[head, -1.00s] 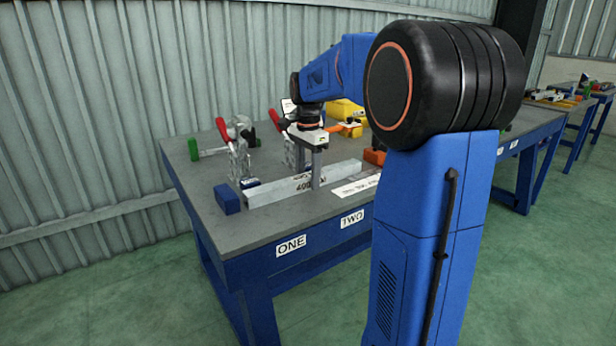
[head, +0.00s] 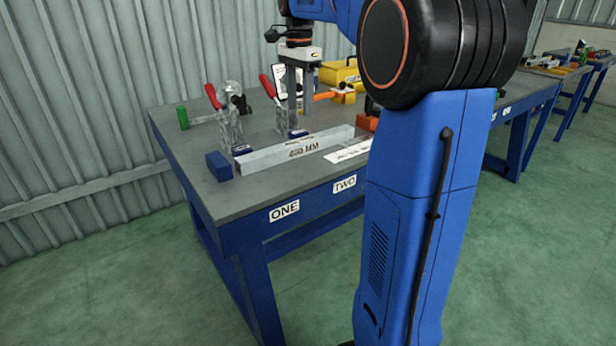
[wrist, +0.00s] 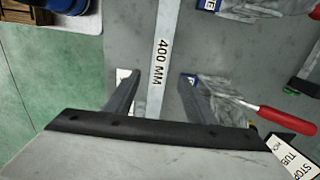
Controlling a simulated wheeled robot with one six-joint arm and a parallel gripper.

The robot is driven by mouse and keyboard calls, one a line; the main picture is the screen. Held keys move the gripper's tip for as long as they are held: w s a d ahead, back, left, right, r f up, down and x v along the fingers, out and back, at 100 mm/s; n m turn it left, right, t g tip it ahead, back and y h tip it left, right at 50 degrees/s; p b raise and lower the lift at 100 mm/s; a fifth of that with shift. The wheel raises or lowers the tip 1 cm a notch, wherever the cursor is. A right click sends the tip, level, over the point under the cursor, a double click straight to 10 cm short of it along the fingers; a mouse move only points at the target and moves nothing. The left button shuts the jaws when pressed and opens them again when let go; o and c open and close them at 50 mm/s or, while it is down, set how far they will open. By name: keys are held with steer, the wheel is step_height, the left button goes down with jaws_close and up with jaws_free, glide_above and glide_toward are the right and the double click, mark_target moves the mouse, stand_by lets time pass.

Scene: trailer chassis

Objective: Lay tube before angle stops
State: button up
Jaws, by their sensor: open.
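The grey square tube (head: 298,150), marked 400 MM, lies flat along the front of the table. Its left end is close to a blue block (head: 219,166); I cannot tell if they touch. Two small blue pieces (head: 242,150) (head: 297,133), perhaps the angle stops, sit just behind the tube at the feet of the red-handled clamps. My gripper (head: 293,112) is open and empty, raised above the tube. In the wrist view the tube (wrist: 163,50) runs between the spread fingers, below them.
Two metal clamps with red handles (head: 213,97) (head: 268,86) stand behind the tube. A white label (head: 350,151) lies near the front edge.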

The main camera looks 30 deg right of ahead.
steer(key=s+a+f+n+t, duration=0.1)
steer(key=s+a+f+n, duration=0.4)
steer(key=s, duration=0.5)
steer(key=s+a+f+n+t, duration=0.2)
steer(key=s+a+f+n, duration=0.3)
steer(key=s+f, duration=0.3)
steer(key=s+a+f+n+t, duration=0.1)
steer(key=s+a+f+n, duration=0.4)
steer(key=s, duration=0.7)
step_height(320, 180, down, 2)
steer(key=n, duration=0.2)
steer(key=shift+a+n+t, duration=0.3)
steer(key=shift+a+t, duration=0.1)
